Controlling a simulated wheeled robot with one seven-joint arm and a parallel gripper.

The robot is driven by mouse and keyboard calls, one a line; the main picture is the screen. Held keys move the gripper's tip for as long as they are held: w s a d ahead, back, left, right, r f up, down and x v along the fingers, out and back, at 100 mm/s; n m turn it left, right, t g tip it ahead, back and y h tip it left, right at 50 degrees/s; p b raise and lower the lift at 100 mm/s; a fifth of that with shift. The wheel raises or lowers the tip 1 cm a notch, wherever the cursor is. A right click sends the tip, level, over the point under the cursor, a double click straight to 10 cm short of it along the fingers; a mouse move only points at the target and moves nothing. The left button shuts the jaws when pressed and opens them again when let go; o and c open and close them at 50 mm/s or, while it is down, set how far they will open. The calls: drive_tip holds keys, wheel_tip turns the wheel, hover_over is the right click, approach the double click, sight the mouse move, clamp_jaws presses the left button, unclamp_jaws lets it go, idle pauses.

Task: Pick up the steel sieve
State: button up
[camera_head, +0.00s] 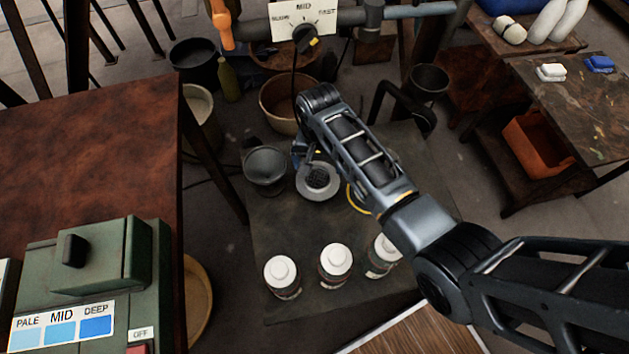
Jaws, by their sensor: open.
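A round, pale metal dish with a dark, mesh-like centre (318,194) lies on the dark low table; it looks like the steel sieve, though its detail is small. My gripper (307,157) is above the far edge of this dish, pointing down. Its jaws are open, with nothing seen between them. The arm link above partly hides the gripper, and I cannot tell whether a finger touches the dish.
A grey tapered cup (265,170) stands just left of the dish. A yellow ring (353,200) is partly hidden by my arm. White-capped bottles (336,260) line the near side of the dark table (280,230). A brown bowl (281,110) is beyond.

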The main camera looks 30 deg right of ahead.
sight(318, 180)
drive_tip(key=shift+f+b, duration=0.6)
drive_tip(key=shift+f, duration=2.6)
drive_tip(key=shift+c, duration=0.4)
